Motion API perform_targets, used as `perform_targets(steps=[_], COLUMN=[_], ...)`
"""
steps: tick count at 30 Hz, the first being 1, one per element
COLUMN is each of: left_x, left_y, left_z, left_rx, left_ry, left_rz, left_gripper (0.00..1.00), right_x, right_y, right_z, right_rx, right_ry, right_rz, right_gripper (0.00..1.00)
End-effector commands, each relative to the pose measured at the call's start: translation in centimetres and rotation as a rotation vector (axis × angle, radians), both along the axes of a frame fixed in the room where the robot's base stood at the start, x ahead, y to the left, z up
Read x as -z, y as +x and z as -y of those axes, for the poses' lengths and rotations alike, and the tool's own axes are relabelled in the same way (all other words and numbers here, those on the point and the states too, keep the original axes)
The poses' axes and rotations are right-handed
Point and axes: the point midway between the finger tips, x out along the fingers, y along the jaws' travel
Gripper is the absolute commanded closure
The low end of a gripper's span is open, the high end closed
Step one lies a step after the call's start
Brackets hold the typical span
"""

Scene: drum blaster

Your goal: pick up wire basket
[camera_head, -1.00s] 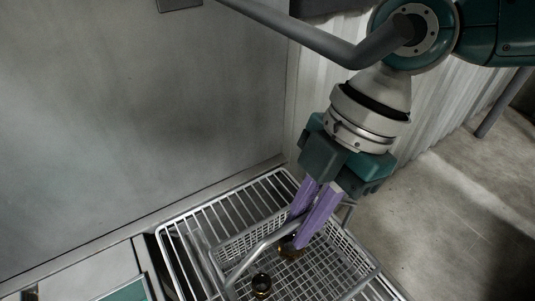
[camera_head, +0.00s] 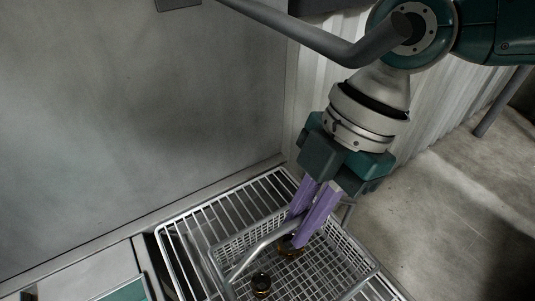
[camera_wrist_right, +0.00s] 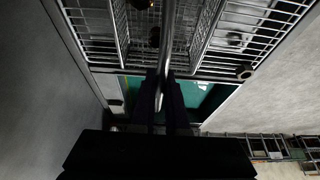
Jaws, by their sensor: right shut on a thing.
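The wire basket (camera_head: 335,262) is a grey mesh basket with a thick bar handle (camera_head: 258,250) arching over it. It sits in or just over a larger wire rack (camera_head: 185,226). My right gripper (camera_head: 306,230), with purple fingers, points down and is shut on the handle. In the right wrist view the handle (camera_wrist_right: 154,38) runs between the two dark fingers (camera_wrist_right: 162,92). Small dark and amber round parts (camera_head: 261,284) lie inside the basket. Whether the basket touches the rack below is hard to tell. My left gripper is not in view.
A grey wall panel (camera_head: 130,110) stands behind the rack on the left. A green surface (camera_head: 125,291) shows at the lower left. Open concrete floor (camera_head: 450,215) lies to the right. A grey pipe (camera_head: 300,32) crosses the top of the view.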

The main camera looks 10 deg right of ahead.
Motion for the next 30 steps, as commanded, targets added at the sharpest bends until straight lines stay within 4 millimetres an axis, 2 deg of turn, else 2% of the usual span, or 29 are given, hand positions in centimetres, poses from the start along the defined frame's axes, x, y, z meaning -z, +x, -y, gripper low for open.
perform_targets(steps=[12,26,30], left_x=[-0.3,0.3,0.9], left_y=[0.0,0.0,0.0], left_z=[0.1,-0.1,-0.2], left_rx=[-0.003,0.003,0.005], left_ry=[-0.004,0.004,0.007], left_rz=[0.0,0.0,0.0], left_gripper=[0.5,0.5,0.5], right_x=[-1.0,-4.3,-4.0], right_y=[0.1,0.1,0.5], right_z=[-0.1,-0.1,1.0], right_rx=[0.0,0.0,0.002], right_ry=[0.004,0.005,0.002], right_rz=[0.003,0.005,0.003], right_gripper=[1.0,1.0,1.0])
